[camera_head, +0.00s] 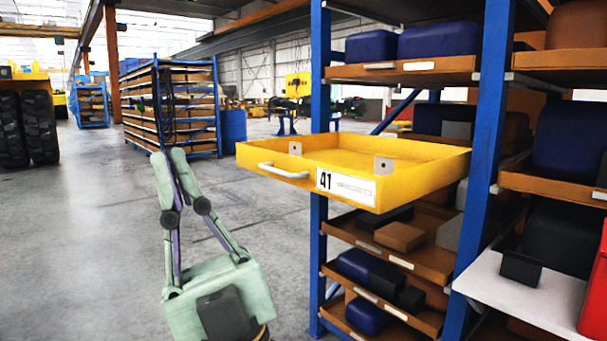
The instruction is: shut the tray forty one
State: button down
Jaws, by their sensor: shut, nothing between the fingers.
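The yellow tray forty one (225,147) is not flush with the blue rack; it sticks far out to the left of the uprights. Its front carries a white handle (283,172) and a label reading 41 (345,186). The tray's floor looks bare, with two small grey brackets at its front edge. My gripper (168,157), pale green with dark joints, points upward at the left. Its fingertips are together and empty. In the picture it is left of the tray and its handle, with a gap between them.
The blue rack (319,95) holds orange shelves with blue, black and brown blocks above and below the tray. A white shelf (520,290) juts out at lower right with a black box. Another rack (172,105) stands behind.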

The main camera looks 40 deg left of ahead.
aim_at(346, 159)
jog(key=k+u, duration=0.1)
jog(key=u, duration=1.2)
